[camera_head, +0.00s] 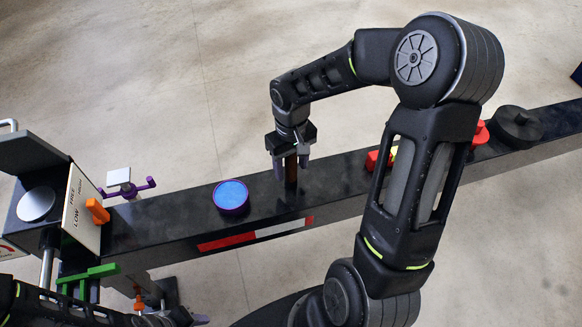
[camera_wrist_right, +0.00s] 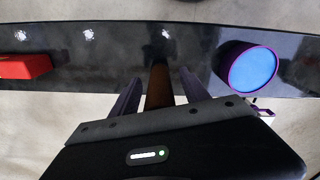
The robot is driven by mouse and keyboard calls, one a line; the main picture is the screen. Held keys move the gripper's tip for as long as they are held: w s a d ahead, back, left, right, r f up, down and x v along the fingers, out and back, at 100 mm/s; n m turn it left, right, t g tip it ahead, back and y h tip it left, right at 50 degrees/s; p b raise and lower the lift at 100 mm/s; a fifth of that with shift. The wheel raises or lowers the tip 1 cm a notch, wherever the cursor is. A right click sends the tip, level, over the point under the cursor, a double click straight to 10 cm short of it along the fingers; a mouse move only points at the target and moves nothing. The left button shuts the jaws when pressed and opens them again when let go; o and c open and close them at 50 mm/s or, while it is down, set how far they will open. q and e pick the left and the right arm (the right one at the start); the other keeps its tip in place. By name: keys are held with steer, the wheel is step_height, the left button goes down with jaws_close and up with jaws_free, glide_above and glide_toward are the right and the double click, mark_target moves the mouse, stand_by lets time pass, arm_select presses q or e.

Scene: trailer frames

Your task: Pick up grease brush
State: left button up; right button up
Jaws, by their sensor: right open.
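A brown upright handle, which I take to be the grease brush (camera_head: 291,172), stands on the dark top of the trailer beam. It also shows in the right wrist view (camera_wrist_right: 158,86). My right gripper (camera_head: 290,168) is over it from above, with the purple fingers apart on either side of the handle. Whether a finger touches it I cannot tell. The brush's lower end is not clear. My left gripper (camera_head: 180,319) is at the bottom left edge, partly cut off, and its fingers are too unclear to judge.
A purple pot with a blue top (camera_head: 231,195) stands on the beam left of the brush. Red parts (camera_head: 374,160) and a black round piece (camera_head: 517,124) lie to the right. A box with a FREE/LOW/HIGH panel (camera_head: 82,210), an orange lever and a green part (camera_head: 88,275) are at left.

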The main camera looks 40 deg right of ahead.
steer(key=shift+c, duration=0.5)
jaws_close()
